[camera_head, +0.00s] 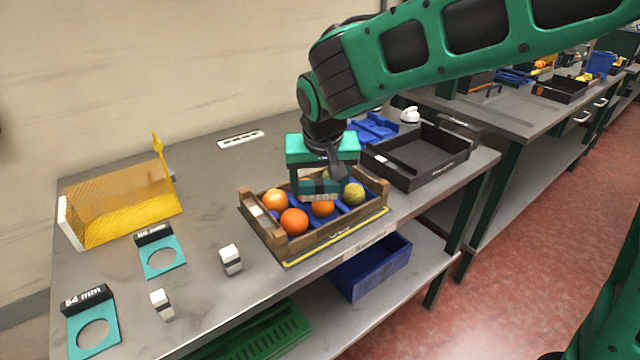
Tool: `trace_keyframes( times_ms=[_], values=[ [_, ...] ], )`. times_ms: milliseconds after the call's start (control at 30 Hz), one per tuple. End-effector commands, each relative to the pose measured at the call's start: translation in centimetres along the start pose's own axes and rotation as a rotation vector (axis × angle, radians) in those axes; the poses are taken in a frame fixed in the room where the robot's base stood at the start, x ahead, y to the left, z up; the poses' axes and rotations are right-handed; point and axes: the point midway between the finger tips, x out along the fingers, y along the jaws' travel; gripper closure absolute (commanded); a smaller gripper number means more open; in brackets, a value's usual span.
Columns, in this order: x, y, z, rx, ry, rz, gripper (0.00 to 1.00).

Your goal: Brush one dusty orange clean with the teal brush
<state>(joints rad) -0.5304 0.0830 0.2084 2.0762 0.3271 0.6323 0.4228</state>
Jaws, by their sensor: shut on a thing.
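A wooden crate (262,236) with blue dividers stands on the grey table and holds several oranges. A dull, mottled yellow-green fruit (354,194) sits at its right end. Bright oranges sit at the front left (294,222), back left (275,200) and middle (323,208). My gripper (319,180) hangs over the crate, shut on the teal brush (320,187). The brush and gripper partly hide another orange behind.
A black tray (402,177) and blue holder (372,129) stand behind right. A yellow mesh ramp (120,203), teal ring gauges (162,258) (93,335) and small white-and-dark blocks (231,259) (162,304) lie left. A blue bin (370,268) is on the lower shelf.

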Motion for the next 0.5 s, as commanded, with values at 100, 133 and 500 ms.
trace_keyframes(
  times_ms=[100,133,500],
  values=[
    [-0.02,0.64,-0.01,0.002,0.000,0.001,0.54],
    [-0.03,0.73,0.00,0.001,0.000,0.001,0.54],
    [-0.21,0.83,-0.09,0.001,0.000,0.000,0.54]
  ],
)
